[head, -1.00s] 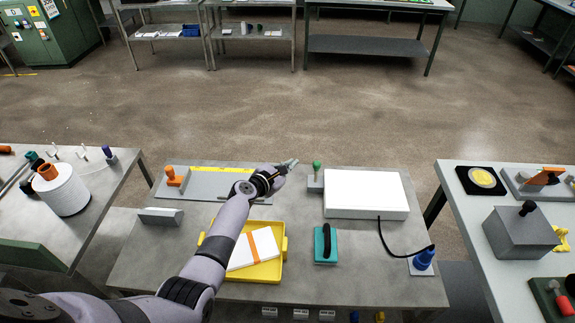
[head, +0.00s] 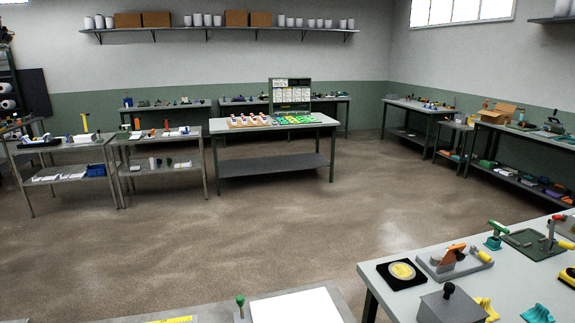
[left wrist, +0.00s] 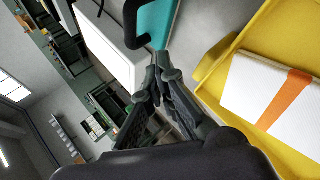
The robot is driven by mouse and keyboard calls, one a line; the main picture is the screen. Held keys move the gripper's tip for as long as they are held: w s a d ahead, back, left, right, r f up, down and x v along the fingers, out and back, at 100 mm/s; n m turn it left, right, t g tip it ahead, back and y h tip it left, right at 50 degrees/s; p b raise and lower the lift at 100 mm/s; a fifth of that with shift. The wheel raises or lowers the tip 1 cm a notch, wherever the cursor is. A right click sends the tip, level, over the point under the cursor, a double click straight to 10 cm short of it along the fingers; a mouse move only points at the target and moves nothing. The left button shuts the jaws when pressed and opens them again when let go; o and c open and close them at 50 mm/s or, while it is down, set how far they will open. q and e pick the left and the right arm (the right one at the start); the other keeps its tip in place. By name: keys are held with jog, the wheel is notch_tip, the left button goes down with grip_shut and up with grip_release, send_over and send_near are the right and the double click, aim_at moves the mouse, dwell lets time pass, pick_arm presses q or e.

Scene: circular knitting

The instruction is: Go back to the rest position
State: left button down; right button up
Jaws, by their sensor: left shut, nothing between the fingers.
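My left gripper (left wrist: 164,74) shows in the left wrist view, its dark fingers together and empty. A teal block (left wrist: 158,22) with a black handle lies just beyond its fingertips. A yellow tray (left wrist: 228,62) holding a white stack (left wrist: 262,88) with an orange band lies to the right of the fingers, apart from them. A white box (left wrist: 105,45) lies at upper left. In the head view neither of my arms shows. My right gripper is in no view.
In the head view the near bench shows only at the bottom edge, with the white box (head: 298,306) and a green knob (head: 240,301). A side bench (head: 385,292) with a grey block (head: 450,305) stands at right. Open floor (head: 230,240) lies beyond, with workbenches along the walls.

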pick_arm(q)
jog(key=s+a+r+m+g+y, duration=0.25)
jog(key=s+m, duration=0.35)
jog(key=s, duration=0.6)
jog(key=s+a+r+m+g+y, duration=0.25)
jog(key=s+m, duration=0.35)
jog(key=s, duration=0.6)
notch_tip(320, 180, down, 32)
jog(key=s+b, duration=0.2)
jog(key=b, duration=0.3)
jog(key=s+a+f+g+b, duration=0.1)
jog(key=s+a+f+b, duration=0.2)
jog(key=s+f, duration=1.3)
notch_tip(320, 180, down, 3)
jog(key=shift+f+g+y+b, duration=0.1)
jog(key=shift+g+y+b, duration=0.2)
jog(key=shift+g+b, duration=0.15)
jog(key=shift+s, duration=0.1)
